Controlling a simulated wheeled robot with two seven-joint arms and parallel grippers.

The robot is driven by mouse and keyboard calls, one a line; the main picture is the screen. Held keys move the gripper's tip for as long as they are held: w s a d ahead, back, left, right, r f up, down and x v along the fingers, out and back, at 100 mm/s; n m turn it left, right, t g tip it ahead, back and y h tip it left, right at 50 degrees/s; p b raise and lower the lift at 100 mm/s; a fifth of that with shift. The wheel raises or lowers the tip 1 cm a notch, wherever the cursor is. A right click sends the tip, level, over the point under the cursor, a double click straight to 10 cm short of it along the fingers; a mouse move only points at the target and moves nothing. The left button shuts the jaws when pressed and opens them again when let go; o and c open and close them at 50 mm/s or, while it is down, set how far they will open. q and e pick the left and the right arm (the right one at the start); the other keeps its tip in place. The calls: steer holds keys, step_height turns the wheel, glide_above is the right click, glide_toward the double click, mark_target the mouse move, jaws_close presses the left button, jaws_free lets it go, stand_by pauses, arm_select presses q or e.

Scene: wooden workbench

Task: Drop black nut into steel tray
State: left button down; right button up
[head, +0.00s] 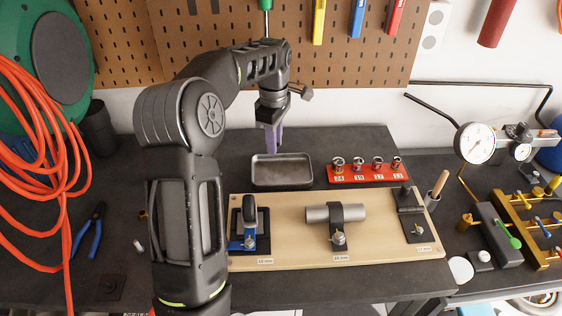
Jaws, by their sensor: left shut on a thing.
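The steel tray (281,183) is a shallow grey rectangular pan on the dark bench, behind the wooden fixture board. It looks empty. My left gripper (273,147) points down at the tray's back edge, in line with its middle. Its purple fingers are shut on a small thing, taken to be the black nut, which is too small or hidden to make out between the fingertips. I see no black nut lying elsewhere for certain. My right gripper is not in view.
The wooden board (290,255) with clamps and a grey cylinder (335,213) lies in front of the tray. A red socket rack (368,172) stands to the right. Pliers (88,235) and an orange hose (30,150) are at left. Dial gauge (474,143) at right.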

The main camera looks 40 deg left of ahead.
arm_select(q)
steer(key=shift+s+d, duration=0.1)
steer(key=shift+s, duration=0.05)
glide_above(275, 172)
steer(key=shift+f, duration=3)
steer(key=c, duration=1.2)
jaws_free()
